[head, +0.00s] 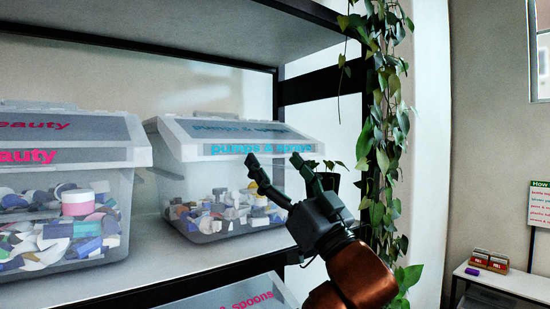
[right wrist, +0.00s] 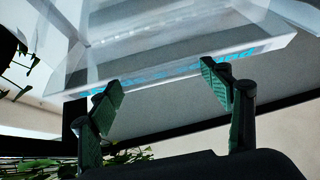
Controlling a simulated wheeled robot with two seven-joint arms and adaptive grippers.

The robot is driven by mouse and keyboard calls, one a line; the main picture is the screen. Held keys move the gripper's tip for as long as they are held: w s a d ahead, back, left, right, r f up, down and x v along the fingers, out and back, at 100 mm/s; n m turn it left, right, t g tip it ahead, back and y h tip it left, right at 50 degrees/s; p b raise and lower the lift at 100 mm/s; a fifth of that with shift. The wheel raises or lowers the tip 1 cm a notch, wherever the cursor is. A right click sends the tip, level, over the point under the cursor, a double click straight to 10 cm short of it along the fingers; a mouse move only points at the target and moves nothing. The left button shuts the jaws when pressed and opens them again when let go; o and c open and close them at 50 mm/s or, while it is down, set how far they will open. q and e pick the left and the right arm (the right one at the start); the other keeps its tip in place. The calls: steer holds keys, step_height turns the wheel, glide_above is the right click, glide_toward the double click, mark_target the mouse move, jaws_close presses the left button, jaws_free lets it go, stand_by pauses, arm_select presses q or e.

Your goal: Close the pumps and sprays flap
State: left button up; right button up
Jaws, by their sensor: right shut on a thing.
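The pumps and sprays bin (head: 205,190) is clear and stands on the shelf in the middle of the head view, with mixed small parts inside. Its flap (head: 196,151) carries blue lettering and lies lowered at the top front, much like the neighbouring bin's flap. I cannot tell whether it is fully shut. My right gripper (head: 275,160) is at the right part of the flap's front edge, its two fingers spread apart. In the right wrist view the fingers (right wrist: 162,85) stand at the lettered flap edge (right wrist: 268,47); their exact contact is hard to see. My left gripper is out of view.
The beauty bin (head: 60,200) stands to the left on the same shelf (head: 150,262). Another bin labelled spoons (head: 240,300) is below. A hanging plant (head: 385,130) is close to my right arm. A white side table (head: 500,280) stands at the right.

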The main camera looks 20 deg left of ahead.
steer(key=shift+w+a+f, duration=0.25)
steer(key=shift+a+f, duration=0.05)
steer(key=shift+f, duration=0.4)
steer(key=shift+w+a+f, duration=0.1)
steer(key=shift+f, duration=0.05)
steer(key=o, duration=1.7)
steer(key=shift+w+a, duration=0.1)
steer(key=v, duration=1.2)
steer(key=shift+s, duration=0.25)
steer(key=shift+d, duration=0.2)
